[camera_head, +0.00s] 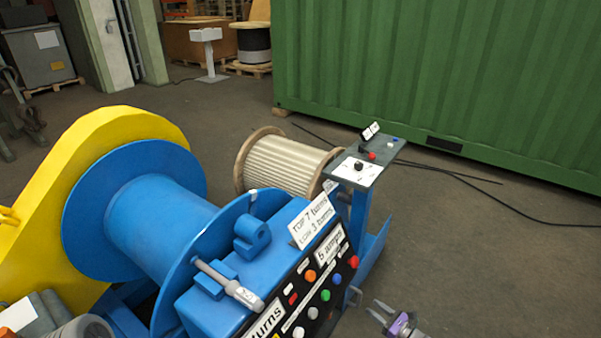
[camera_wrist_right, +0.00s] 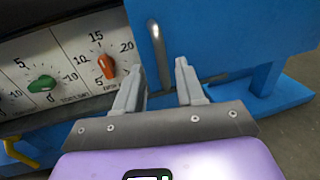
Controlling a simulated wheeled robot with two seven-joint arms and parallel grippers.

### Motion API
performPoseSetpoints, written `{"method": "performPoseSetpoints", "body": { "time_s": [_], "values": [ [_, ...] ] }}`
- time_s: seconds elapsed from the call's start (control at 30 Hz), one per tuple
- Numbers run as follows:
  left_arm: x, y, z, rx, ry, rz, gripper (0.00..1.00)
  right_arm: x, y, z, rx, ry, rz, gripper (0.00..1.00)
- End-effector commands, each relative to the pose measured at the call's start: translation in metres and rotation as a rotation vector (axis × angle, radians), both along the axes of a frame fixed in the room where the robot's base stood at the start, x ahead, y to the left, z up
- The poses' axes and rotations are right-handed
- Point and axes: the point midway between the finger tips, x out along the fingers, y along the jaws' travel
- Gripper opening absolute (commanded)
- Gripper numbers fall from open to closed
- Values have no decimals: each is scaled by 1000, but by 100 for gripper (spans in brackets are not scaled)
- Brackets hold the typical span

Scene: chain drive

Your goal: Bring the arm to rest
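My right gripper (camera_head: 382,313) is at the bottom of the head view, right of the blue machine's control panel (camera_head: 318,285). In the right wrist view my right gripper (camera_wrist_right: 160,88) has its two grey fingers apart with nothing between them. Beyond the fingers are the blue machine's side (camera_wrist_right: 210,35) and the panel's orange knob (camera_wrist_right: 107,66) and green knob (camera_wrist_right: 42,84). The fingers look apart from the panel, though the exact gap is hard to tell. My left gripper does not show in either view.
A blue winch drum (camera_head: 165,228) with a yellow chain guard (camera_head: 105,135) fills the left. A small control stand (camera_head: 362,170) rises behind the panel, next to a cable reel (camera_head: 283,162). A green container (camera_head: 450,80) stands behind. The floor at right (camera_head: 500,260) is clear except for cables.

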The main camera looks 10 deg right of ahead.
Motion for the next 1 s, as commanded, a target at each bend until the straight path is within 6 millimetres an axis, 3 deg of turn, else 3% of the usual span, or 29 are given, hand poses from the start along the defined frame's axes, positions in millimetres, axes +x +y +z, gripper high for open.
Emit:
{"method": "performPoseSetpoints", "body": {
  "time_s": [0.07, 0.17, 0.27, 0.37, 0.5, 0.6, 0.77, 1.0],
  "values": [
    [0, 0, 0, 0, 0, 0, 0, 2, 11, -3, -13, 19, 25, 38],
    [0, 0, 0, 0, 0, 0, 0, 7, 46, -13, -64, 83, 108, 38],
    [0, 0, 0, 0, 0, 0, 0, 3, 100, -28, -169, 173, 250, 38],
    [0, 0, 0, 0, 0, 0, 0, -15, 151, -43, -307, 246, 406, 38],
    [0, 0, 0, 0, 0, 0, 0, -54, 208, -54, -524, 295, 637, 38],
    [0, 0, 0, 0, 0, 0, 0, -88, 238, -57, -692, 290, 800, 38],
    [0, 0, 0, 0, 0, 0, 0, -144, 268, -51, -972, 207, 1055, 38],
    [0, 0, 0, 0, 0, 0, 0, -218, 290, -17, -1376, -106, 1382, 38]
  ]
}}
